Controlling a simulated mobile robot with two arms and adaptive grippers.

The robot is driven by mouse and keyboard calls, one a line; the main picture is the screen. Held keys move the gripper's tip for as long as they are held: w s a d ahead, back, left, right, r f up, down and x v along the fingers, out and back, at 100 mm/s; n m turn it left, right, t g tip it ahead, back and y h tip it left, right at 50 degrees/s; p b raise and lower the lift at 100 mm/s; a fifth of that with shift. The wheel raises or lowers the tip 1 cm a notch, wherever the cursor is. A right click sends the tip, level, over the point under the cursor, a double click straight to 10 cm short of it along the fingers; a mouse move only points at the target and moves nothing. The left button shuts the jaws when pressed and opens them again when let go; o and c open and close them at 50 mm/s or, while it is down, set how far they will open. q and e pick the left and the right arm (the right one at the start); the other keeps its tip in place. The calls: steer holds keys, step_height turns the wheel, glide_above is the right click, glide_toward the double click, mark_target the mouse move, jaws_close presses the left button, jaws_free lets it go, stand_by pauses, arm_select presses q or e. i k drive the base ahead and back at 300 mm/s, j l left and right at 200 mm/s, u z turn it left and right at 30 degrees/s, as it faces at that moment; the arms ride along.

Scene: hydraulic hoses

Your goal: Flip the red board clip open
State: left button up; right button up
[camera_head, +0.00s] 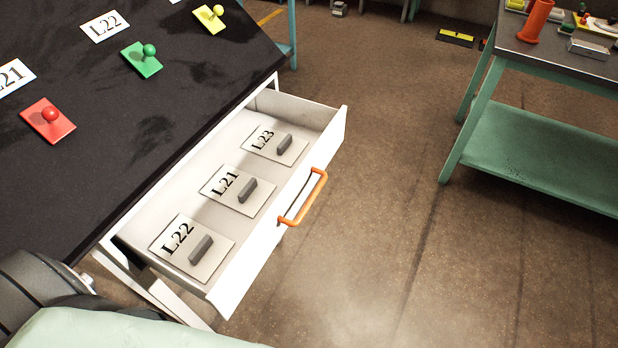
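A red board clip (48,120) lies flat on the black tabletop at the left, a flat plate with a round red knob on top. It lies just below and right of a white L21 label (13,76). A green one (142,60) and a yellow one (210,18) of the same form lie farther back on the table. Neither of my grippers shows; only a dark rounded part and a pale green part, probably mine, show at the lower left.
A white drawer (327,140) with an orange handle (304,197) stands open below the table's right edge. It holds plates marked L22 (170,248), L21 (212,190) and L23 (257,145). A green workbench (545,150) stands at the right. The floor between is clear.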

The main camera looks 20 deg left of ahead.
mark_target(44, 116)
steer(key=u, duration=1.55)
